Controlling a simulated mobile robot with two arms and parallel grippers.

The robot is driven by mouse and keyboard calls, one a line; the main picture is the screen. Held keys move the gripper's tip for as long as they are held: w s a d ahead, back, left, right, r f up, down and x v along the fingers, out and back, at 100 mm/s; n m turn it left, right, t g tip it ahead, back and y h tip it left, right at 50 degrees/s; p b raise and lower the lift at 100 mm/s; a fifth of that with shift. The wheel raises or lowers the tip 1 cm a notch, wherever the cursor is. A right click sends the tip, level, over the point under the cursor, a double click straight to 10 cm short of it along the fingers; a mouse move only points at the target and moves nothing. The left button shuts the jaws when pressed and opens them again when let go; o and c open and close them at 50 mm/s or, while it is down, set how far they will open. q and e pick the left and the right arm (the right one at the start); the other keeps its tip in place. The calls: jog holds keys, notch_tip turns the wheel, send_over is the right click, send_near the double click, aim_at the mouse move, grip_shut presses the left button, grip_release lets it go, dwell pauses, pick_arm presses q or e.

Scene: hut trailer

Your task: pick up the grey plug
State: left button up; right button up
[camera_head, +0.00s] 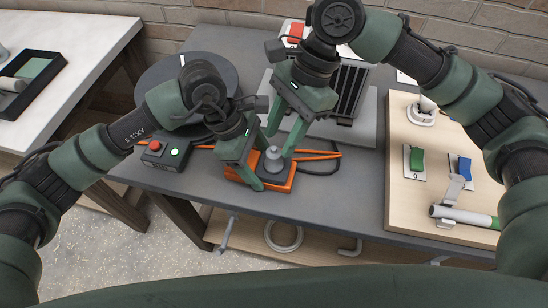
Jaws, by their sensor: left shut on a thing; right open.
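The grey plug (273,156) stands upright on a small orange-and-dark base (281,186) near the front edge of the grey table. My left gripper (262,164) straddles the base from the left, one finger at its front and one behind. It appears shut on the base, with the plug just right of the space between its fingers. My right gripper (280,138) reaches down from above and is open, one fingertip close beside the plug. I cannot tell whether it touches the plug. The fingers and hands hide part of the base.
Orange cable lies around the base. A grey ribbed device (352,88) stands behind. A wooden board (408,213) with switches is to the right.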

aim_at(275, 148)
jog(key=x, duration=0.4)
jog(key=shift+s+f, duration=0.1)
jog(key=shift+s, duration=0.1)
grip_shut()
jog(key=shift+r, duration=0.5)
jog(key=shift+d+r, duration=0.3)
jog(key=s+d, duration=0.3)
jog(key=d, duration=0.5)
jog(key=s+d, duration=0.2)
jog(key=d, duration=0.6)
notch_tip(275, 148, up, 7)
jog(key=shift+s+d, duration=0.25)
